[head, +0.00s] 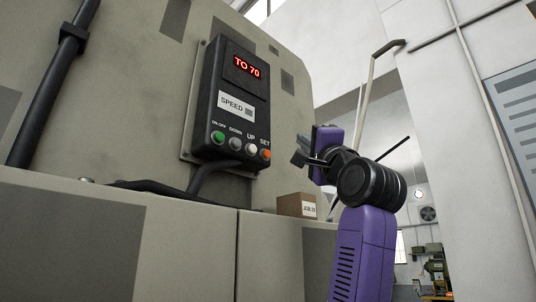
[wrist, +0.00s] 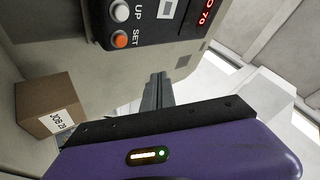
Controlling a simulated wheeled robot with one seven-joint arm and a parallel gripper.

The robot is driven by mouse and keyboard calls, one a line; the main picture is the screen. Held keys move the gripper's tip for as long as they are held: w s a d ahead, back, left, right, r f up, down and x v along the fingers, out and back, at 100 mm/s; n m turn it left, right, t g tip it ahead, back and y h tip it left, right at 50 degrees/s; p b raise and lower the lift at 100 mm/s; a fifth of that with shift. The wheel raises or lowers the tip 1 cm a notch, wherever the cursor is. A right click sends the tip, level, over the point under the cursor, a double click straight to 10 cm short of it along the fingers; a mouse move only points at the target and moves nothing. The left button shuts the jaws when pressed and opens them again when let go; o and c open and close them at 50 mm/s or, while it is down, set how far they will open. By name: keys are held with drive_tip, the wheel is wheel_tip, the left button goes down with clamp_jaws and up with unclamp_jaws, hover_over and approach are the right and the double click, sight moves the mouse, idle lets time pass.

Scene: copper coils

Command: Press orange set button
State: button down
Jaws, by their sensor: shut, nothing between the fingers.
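The orange SET button (head: 265,154) is at the right end of the button row on a black control box (head: 232,75) in the head view. It also shows in the wrist view (wrist: 120,40), beside the white UP button (wrist: 120,11). The box's red display (head: 247,67) reads "TO 70". My gripper (head: 296,158) is shut and empty, to the right of the box and apart from the SET button. In the wrist view its dark fingers (wrist: 157,88) point toward the box, to the right of and below the orange button.
A cardboard box (head: 297,205) labelled JOB 23 stands on the ledge below the control box. A black cable (head: 208,180) runs from the control box down to the ledge. A bent pipe (head: 368,85) rises behind my arm. The space around my gripper looks clear.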

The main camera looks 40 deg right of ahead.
drive_tip(key=w+p, duration=0.1)
drive_tip(key=w, duration=0.7)
drive_tip(key=shift+w+a+p, duration=0.15)
drive_tip(key=shift+w+p, duration=0.15)
drive_tip(key=shift+p, duration=0.05)
drive_tip(key=shift+w, duration=0.15)
idle(1.7)
drive_tip(key=shift+w, duration=0.25)
drive_tip(key=shift+w, duration=0.45)
idle(0.7)
drive_tip(key=shift+s, duration=0.15)
drive_tip(key=shift+s+b, duration=0.35)
drive_tip(key=shift+s, duration=0.3)
drive_tip(key=shift+s+b, duration=0.95)
drive_tip(key=shift+s, duration=1.6)
